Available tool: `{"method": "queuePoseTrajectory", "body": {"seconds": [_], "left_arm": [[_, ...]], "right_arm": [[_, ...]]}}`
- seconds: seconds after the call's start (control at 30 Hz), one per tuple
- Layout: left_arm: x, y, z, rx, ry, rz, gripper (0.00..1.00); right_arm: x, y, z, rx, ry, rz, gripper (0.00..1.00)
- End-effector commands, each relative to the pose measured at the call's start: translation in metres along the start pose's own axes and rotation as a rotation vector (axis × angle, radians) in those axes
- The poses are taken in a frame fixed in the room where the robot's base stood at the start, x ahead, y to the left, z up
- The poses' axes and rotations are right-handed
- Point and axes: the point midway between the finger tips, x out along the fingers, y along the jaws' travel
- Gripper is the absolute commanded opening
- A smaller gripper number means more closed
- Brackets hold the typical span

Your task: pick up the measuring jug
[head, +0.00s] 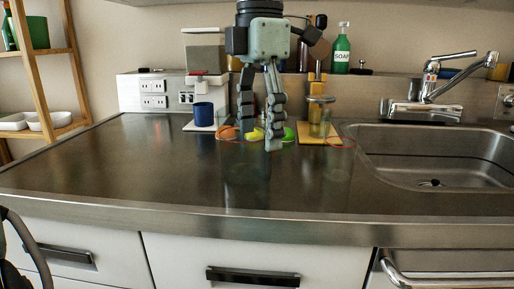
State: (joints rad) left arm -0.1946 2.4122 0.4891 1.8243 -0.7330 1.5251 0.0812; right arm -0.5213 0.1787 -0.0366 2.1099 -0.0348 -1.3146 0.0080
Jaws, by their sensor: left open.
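A clear, see-through container (320,117), which looks like the measuring jug, stands upright on a yellow board at the back of the counter, left of the sink. Its handle and markings are too small to tell. My left gripper (259,139) hangs down from the top middle of the head view, its fingers spread apart with nothing seen between them. It appears left of the clear container and apart from it in the picture. It partly covers several fruits behind it. My right gripper is not in view.
An orange fruit (228,132), a yellow one (254,134) and a green one (288,134) lie behind my gripper. A blue mug (203,114) stands left. The sink (440,160) and tap (430,85) are right.

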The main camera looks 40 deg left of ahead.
Motion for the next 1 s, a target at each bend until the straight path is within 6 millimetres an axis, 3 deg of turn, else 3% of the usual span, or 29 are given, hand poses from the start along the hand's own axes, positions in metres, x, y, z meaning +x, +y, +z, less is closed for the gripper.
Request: {"method": "queuePoseTrajectory", "body": {"seconds": [0.4,0.73,1.0], "left_arm": [[0.056,-0.007,0.002,0.001,-0.004,-0.002,0.67],[0.063,-0.006,0.003,-0.001,-0.007,0.000,0.67],[0.062,-0.006,0.003,-0.001,-0.007,0.000,0.33]], "right_arm": [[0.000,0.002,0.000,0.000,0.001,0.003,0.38],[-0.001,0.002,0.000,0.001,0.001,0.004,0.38],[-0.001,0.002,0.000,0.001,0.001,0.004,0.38]]}}
